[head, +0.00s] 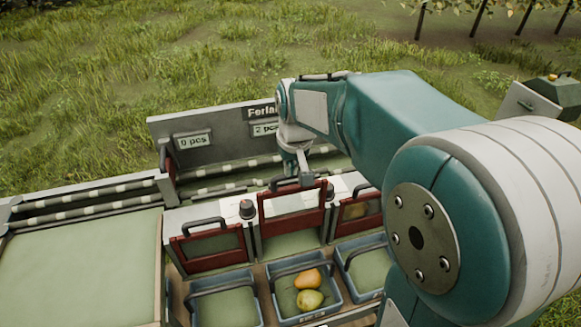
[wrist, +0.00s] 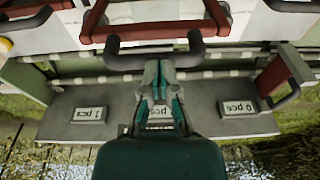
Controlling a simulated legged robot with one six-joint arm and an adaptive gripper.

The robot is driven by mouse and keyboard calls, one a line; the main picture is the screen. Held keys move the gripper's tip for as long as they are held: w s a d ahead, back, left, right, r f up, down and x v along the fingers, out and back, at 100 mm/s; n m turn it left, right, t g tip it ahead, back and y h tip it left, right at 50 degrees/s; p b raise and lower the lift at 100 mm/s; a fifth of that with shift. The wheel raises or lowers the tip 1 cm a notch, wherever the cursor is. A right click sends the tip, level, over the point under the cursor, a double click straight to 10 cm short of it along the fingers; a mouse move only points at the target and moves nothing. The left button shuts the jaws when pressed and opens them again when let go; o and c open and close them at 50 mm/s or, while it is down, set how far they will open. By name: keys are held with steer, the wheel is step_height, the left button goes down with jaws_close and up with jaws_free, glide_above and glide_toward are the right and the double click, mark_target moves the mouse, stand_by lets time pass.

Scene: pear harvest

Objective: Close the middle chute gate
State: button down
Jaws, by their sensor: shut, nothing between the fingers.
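The middle chute gate (head: 291,204) has a red frame and a dark handle on top. It stands raised, higher than the gates beside it, with a gap under it showing the green chute bed. My gripper (head: 304,180) is shut and empty at that handle, slightly right of its middle. In the wrist view, my gripper (wrist: 158,72) points at the dark handle (wrist: 150,60) of the middle gate; the fingertips overlap it, and I cannot tell whether they touch. The left gate (head: 208,246) is down. The right gate (head: 356,211) is lower than the middle one and partly hidden by my arm.
The middle crate (head: 273,290) holds an orange pear (head: 308,279) and a yellow-green pear (head: 310,299). The left crate (head: 194,292) looks empty. The right crate (head: 341,262) is partly hidden. A back board with count signs (head: 194,141) stands behind the gates. Dark knobs (head: 247,209) sit between gates.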

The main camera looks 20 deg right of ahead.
mark_target(291, 203)
steer(key=shift+d+f, duration=0.15)
steer(key=shift+d, duration=0.25)
steer(key=f, duration=0.9)
steer(key=shift+a+f, duration=0.3)
steer(key=shift+f, duration=0.1)
steer(key=shift+s+d+f, duration=0.1)
steer(key=shift+s+f, duration=0.1)
steer(key=shift+s, duration=0.05)
steer(key=shift+r, duration=0.2)
step_height(291, 203, up, 14)
steer(key=s, duration=0.2)
steer(key=s+t, duration=0.3)
steer(key=s, duration=1.6)
steer(key=shift+s, duration=0.15)
